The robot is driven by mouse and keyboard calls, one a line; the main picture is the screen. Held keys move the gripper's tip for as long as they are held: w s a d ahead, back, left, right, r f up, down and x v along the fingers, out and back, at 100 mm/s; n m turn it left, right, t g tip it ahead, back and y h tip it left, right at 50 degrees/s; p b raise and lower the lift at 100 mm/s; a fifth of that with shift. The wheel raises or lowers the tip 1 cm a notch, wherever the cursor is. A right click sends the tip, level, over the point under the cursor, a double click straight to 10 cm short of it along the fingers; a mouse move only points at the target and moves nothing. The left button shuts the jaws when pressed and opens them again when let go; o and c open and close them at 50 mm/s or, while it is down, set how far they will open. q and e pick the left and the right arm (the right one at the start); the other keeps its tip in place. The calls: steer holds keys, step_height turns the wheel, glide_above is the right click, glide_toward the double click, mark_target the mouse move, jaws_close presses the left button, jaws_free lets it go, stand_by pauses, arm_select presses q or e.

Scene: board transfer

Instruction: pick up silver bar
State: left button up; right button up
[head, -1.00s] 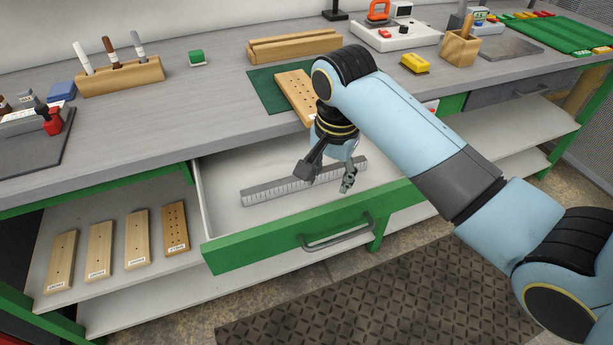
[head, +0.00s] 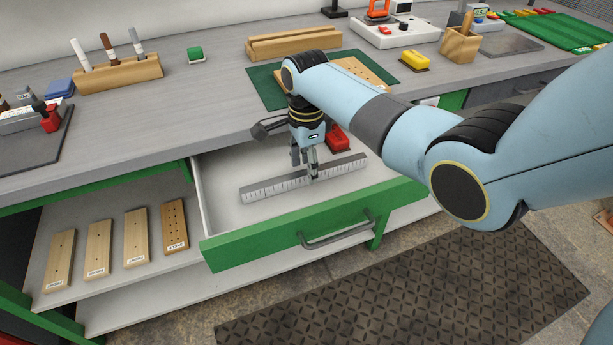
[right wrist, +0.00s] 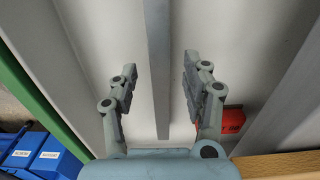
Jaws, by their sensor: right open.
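The silver bar (head: 272,188) is a long grey strip with scale marks, lying in the open drawer (head: 222,166). My right gripper (head: 308,172) points down into the drawer over the bar, right of its middle. In the right wrist view the gripper (right wrist: 160,68) is open, with one finger on each side of the bar (right wrist: 158,30) and gaps on both sides. The bar is not held. Whether the fingertips reach down to its height is hard to tell. My left gripper is out of view.
A red object (head: 337,138) lies in the drawer behind the bar, and it shows beside the right finger in the wrist view (right wrist: 233,120). The green drawer front (head: 270,240) and the bench edge bound the space. A wooden board (head: 365,72) lies on a green mat (head: 265,88) above.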

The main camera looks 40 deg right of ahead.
step_height(320, 180, down, 3)
steer(key=shift+r, duration=0.2)
jaws_close()
